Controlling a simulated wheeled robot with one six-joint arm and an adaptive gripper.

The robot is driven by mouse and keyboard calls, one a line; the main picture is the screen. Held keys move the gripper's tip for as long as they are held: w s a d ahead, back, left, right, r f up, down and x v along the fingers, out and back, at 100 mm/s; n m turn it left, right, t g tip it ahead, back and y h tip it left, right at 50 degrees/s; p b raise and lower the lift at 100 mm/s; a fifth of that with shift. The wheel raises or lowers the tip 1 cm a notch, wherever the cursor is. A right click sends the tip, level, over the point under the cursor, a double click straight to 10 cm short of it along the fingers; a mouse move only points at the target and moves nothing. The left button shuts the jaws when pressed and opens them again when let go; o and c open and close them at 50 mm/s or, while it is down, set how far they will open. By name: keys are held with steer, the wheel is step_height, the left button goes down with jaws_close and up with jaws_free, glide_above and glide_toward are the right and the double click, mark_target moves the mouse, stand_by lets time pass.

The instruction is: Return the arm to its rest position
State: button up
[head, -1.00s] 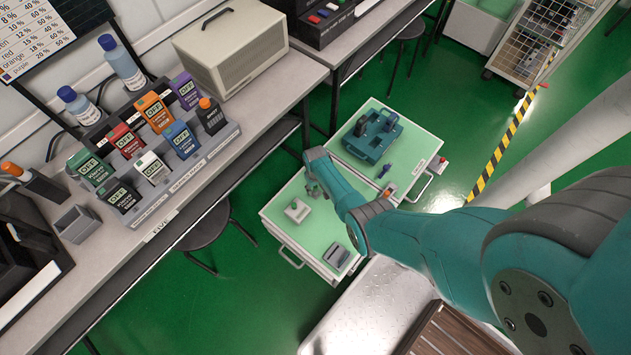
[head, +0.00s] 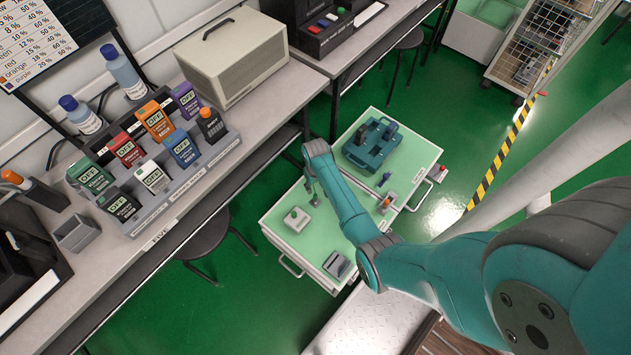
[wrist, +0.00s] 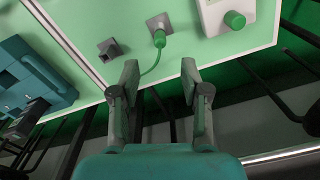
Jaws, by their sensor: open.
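My teal arm (head: 345,215) reaches from the lower right over the green-topped carts. My gripper (wrist: 159,75) shows in the wrist view with its two fingers apart and nothing between them. It hangs over the edge of a green cart top (wrist: 185,45).
A white box with a green knob (wrist: 222,18) and a grey square piece (wrist: 110,48) are near the gripper. A teal holder (head: 371,147) sits on the farther cart top. Coloured testers (head: 157,122) stand in a bench rack at left. A striped barrier (head: 500,160) is at right.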

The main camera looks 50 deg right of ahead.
steer(key=shift+r, duration=1.45)
